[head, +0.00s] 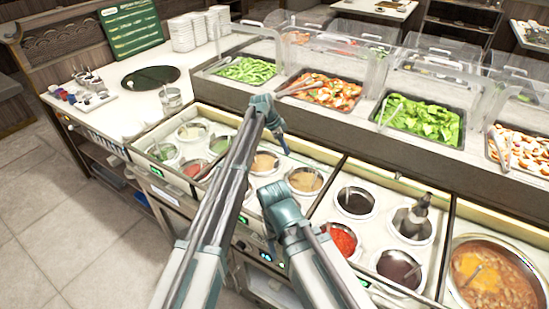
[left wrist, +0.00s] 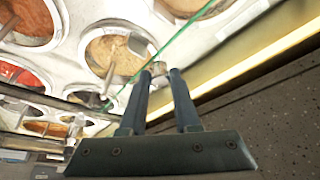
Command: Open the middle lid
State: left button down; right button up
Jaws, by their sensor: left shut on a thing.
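My left gripper (head: 285,148) reaches over the back edge of the sauce wells. In the left wrist view its two dark fingers (left wrist: 160,72) are shut on a small pale handle (left wrist: 157,68). The handle sits at the green-tinted edge of a clear glass lid (left wrist: 178,46), which I take to be the middle lid. The lid is hard to make out in the head view, and its exact tilt cannot be told. Tan sauce wells (head: 305,180) lie beside and below the gripper. My right arm shows at the lower middle of the head view, but its gripper cannot be made out.
Red (head: 340,238) and dark (head: 398,268) sauce wells lie to the right, with a large soup pan (head: 490,275) at the far right. Food trays under clear guards (head: 420,120) stand behind. A glass (head: 170,100) and stacked white bowls (head: 183,32) are at the left.

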aim_at(293, 147)
pick_arm(q)
jog(key=shift+w+d, duration=0.6)
jog(key=shift+w, duration=0.3)
jog(key=shift+w+d, duration=0.6)
jog(key=shift+w, duration=0.25)
jog(key=c, duration=0.6)
grip_release()
jog(key=shift+c, duration=0.2)
jog(key=p+v, duration=1.2)
jog(key=v, duration=0.2)
jog(key=shift+p, duration=0.4)
jog(key=shift+d+f, duration=0.1)
